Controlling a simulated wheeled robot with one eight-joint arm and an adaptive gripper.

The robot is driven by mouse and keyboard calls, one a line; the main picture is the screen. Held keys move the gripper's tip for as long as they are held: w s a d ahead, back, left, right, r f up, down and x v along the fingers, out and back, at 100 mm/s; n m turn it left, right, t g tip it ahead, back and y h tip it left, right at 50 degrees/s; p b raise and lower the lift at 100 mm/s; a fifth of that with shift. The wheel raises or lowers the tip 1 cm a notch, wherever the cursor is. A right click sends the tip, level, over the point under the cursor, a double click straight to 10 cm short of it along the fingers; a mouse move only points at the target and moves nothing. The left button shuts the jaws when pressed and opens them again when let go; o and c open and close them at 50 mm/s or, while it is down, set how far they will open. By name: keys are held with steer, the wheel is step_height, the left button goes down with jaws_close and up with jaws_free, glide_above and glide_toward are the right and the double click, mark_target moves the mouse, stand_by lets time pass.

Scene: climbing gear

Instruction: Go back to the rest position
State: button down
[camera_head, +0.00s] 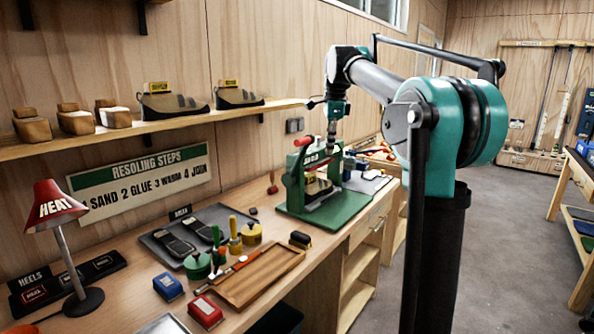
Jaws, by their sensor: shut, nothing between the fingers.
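My gripper (332,137) is at the end of my arm, pointing down beside the upper right of the green press (318,218). It is shut, small in the picture, with nothing seen in it. My teal and grey arm reaches from the column at the right over toward the bench.
The wooden bench (240,300) holds a wooden tray (262,276), a dark tray (158,241) with soles, a green tin (197,266), a yellow tin (250,234) and a red lamp (54,205). A shelf (180,122) with shoes is above. Open floor (500,230) lies right.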

steer(key=s+d+f+n, duration=0.2)
steer(key=s+f+n, duration=0.4)
steer(key=s+f, duration=0.4)
steer(key=s+d+f+n+t, duration=0.1)
steer(key=s+d+f+n, duration=0.2)
steer(key=s+f, duration=0.8)
steer(key=s+d+f+n+t, duration=0.1)
steer(key=s+d+f+n, duration=0.2)
steer(key=s+f+n, duration=0.5)
steer(key=s+f, duration=0.3)
steer(key=f, duration=0.6)
steer(key=shift+d+n+h, duration=0.15)
steer(key=shift+n+h, duration=0.15)
steer(key=shift+s+f, duration=0.1)
